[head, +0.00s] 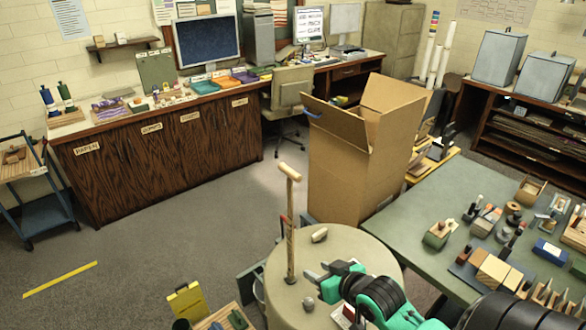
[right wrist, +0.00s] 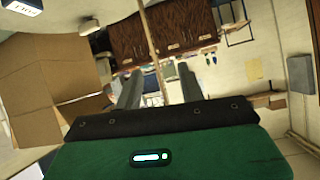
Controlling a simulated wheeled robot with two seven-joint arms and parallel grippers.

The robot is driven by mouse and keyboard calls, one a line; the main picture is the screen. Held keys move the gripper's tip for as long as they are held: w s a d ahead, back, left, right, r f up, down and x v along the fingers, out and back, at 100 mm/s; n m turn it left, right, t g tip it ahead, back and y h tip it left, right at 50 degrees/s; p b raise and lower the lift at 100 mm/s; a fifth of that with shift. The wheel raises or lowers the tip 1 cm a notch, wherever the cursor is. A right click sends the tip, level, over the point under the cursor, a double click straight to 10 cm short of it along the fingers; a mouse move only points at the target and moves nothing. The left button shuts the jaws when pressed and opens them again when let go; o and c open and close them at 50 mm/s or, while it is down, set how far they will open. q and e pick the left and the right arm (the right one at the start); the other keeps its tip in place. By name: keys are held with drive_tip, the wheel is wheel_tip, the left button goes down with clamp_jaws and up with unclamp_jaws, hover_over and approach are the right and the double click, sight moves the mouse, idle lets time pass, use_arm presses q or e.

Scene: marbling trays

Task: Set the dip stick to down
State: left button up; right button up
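The dip stick (head: 291,225) is a thin tan rod with a short crosspiece at its top. It stands upright, slightly tilted, at the left part of the round grey-green drum top (head: 345,243). My right gripper (head: 315,278), green and black with grey fingers, is over the drum top, just right of the stick's lower part. In the right wrist view its two fingers (right wrist: 160,88) are apart. A thin pale rod runs between them there; I cannot tell for sure that it is the dip stick. No contact is clear. My left gripper is not in view.
A small pale block (head: 319,235) and a grey knob (head: 308,303) are on the drum top. A tall open cardboard box (head: 350,165) stands right behind the drum. A green table (head: 415,215) with several small tools is at the right. Floor at the left is mostly free.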

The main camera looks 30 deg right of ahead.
wheel_tip(320, 180, up, 9)
drive_tip(key=w+d+t, duration=0.1)
drive_tip(key=d+t, duration=0.1)
drive_tip(key=t, duration=0.1)
drive_tip(key=t+y, duration=0.1)
drive_tip(key=t, duration=0.2)
approach(302, 180)
drive_tip(key=w+b, duration=0.3)
drive_tip(key=b, duration=0.1)
drive_tip(key=w+b, duration=0.4)
drive_tip(key=shift+a+r, duration=0.1)
drive_tip(key=shift+a, duration=0.15)
drive_tip(key=w, duration=0.2)
drive_tip(key=w+p, duration=0.1)
drive_tip(key=w, duration=0.2)
drive_tip(key=shift+w+a, duration=0.2)
drive_tip(key=shift+a, duration=0.05)
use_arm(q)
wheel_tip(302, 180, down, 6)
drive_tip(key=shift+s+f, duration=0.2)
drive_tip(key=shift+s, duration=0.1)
use_arm(e)
drive_tip(key=shift+w+f, duration=0.25)
drive_tip(key=shift+w, duration=0.2)
